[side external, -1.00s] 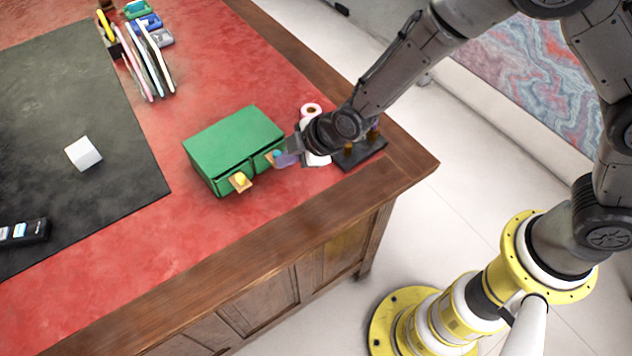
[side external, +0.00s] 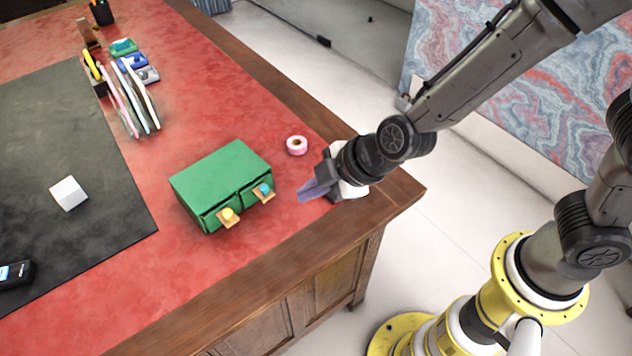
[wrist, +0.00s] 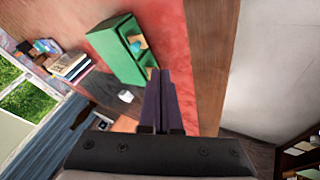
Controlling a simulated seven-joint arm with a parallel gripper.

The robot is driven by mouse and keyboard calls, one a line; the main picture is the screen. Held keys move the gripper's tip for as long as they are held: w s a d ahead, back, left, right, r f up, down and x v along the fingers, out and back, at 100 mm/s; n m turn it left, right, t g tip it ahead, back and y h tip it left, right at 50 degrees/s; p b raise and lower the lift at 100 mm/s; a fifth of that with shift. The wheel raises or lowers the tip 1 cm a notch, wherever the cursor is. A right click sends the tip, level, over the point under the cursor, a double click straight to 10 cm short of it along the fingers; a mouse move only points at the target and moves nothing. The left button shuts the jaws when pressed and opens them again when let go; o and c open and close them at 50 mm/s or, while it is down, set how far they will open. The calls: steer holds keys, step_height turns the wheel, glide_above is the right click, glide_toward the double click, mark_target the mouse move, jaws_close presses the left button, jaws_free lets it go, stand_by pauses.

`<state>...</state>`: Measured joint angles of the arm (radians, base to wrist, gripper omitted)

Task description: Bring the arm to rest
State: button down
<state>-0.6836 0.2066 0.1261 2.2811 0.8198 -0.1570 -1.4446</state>
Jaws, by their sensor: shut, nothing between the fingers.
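My gripper (side external: 306,193) is beside the right front of the green drawer box (side external: 220,170), apart from it and above the red desktop. Its purple fingers are together and hold nothing; they also show in the wrist view (wrist: 160,75). The box has two small front drawers, one with a yellow knob (side external: 228,214) and one with a blue knob (side external: 265,189). Both drawers look slightly out. The box also shows in the wrist view (wrist: 113,50), left of the fingers.
A white cube (side external: 69,193) sits on the dark desk mat (side external: 110,215). A file rack (side external: 135,95) stands further back. The desk's wooden edge (side external: 330,225) runs below my gripper.

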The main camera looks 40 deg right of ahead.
steer(key=w+d+r+m+t, duration=0.2)
steer(key=d+r+m+t, duration=0.1)
steer(key=d+r, duration=1.05)
steer(key=s+d+r+m, duration=0.4)
steer(key=s+d+r, duration=0.1)
steer(key=s+r, duration=0.15)
steer(key=s+d+f+m+g+h, duration=0.1)
steer(key=s+d+f+m+g, duration=0.1)
steer(key=s, duration=0.5)
steer(key=s+d+f+m+g+h, duration=0.2)
steer(key=s+d+f+m, duration=0.2)
steer(key=s+m, duration=0.1)
steer(key=shift+s+d+m, duration=0.25)
steer(key=shift+s+m, duration=0.05)
steer(key=shift+s, duration=0.6)
